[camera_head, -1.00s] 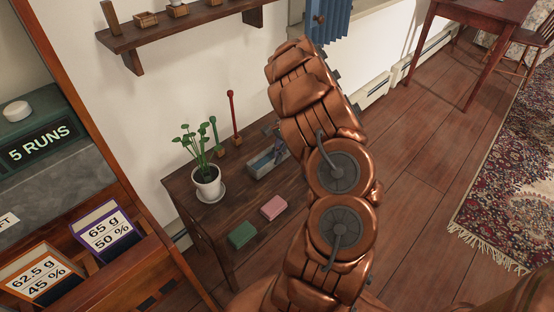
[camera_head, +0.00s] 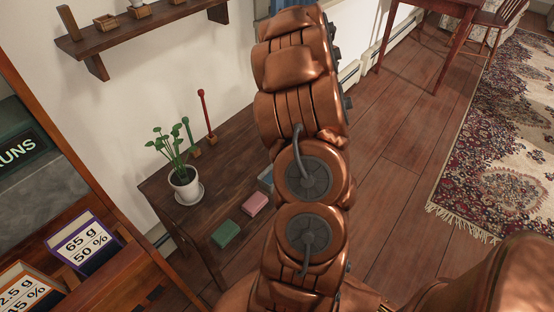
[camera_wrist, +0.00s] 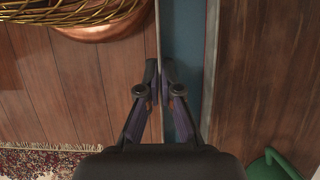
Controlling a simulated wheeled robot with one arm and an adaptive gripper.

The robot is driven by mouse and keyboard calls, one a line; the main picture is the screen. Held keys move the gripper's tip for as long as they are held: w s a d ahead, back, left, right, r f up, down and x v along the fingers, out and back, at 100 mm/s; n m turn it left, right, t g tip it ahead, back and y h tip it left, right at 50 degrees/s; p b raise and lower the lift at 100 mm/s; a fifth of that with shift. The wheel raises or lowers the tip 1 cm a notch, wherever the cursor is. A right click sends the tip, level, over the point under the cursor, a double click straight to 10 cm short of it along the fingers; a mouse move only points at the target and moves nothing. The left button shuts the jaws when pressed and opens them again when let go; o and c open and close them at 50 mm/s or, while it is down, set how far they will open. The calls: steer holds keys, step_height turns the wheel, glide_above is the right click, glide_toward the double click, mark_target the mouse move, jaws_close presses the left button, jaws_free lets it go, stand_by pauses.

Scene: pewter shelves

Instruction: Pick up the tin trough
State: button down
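The tin trough is a long blue-grey container. In the head view, only a pale end (camera_head: 266,178) shows at the right of the dark side table, behind my arm, which hides the rest and my gripper. In the wrist view, the trough (camera_wrist: 183,35) runs up the picture as a blue-grey strip with a thin pale rim on its left. My gripper (camera_wrist: 159,76) has its fingertips close together, one on each side of that rim, pinching the wall. Wooden floor shows to the left of the trough, brown wood to its right.
The table (camera_head: 235,185) also bears a potted plant (camera_head: 184,182), green (camera_head: 225,234) and pink (camera_head: 254,203) blocks, and green and red posts (camera_head: 206,112). A rounded green thing (camera_wrist: 268,163) is lower right.

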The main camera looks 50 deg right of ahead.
steer(key=shift+s+r+p, duration=0.4)
steer(key=shift+r+p, duration=0.15)
steer(key=shift+r, duration=0.25)
steer(key=shift+s+r+p, duration=0.35)
steer(key=shift+r+p, duration=0.2)
steer(key=shift+r, duration=0.25)
